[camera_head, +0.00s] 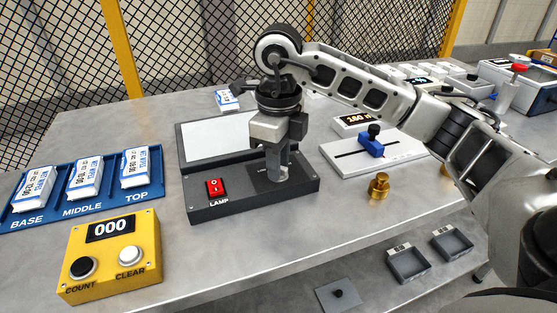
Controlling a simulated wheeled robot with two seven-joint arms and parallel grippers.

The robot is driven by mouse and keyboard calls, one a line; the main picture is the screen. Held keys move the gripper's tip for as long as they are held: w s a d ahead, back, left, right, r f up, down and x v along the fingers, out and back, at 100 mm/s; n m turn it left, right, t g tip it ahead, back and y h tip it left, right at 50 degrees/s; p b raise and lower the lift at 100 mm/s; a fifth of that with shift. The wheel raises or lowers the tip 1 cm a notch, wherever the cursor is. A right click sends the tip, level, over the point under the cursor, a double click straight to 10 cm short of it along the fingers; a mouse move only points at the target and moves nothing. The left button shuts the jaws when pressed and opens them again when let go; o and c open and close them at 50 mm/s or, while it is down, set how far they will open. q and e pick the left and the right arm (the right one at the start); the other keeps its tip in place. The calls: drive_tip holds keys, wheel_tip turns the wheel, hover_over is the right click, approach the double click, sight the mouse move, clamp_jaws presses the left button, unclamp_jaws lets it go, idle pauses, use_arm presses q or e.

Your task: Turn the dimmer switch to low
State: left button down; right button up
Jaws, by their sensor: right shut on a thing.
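The dark grey lamp box (255,205) stands on the table, with a pale flat panel (215,140) at its back. A red rocker switch (215,188) marked LAMP is at its front left. My right gripper (277,175) points down over the right part of the box's front. It is shut on the dimmer switch there. The gripper hides most of the dimmer and its markings; only a small bit of lettering shows to its left. I cannot tell which way the dimmer is turned. My left gripper is not in view.
A yellow counter box (110,262) reading 000 and a blue tray (62,215) with several white packs are at the left. A slider board with a blue knob (371,146) and a brass knob (379,187) are at the right. Bare table lies in front of the lamp box.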

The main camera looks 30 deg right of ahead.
drive_tip(key=shift+r, duration=0.1)
drive_tip(key=o, duration=1)
wheel_tip(320, 180, up, 16)
drive_tip(key=p, duration=0.3)
drive_tip(key=shift+p, duration=0.4)
drive_tip(key=shift+s, duration=0.1)
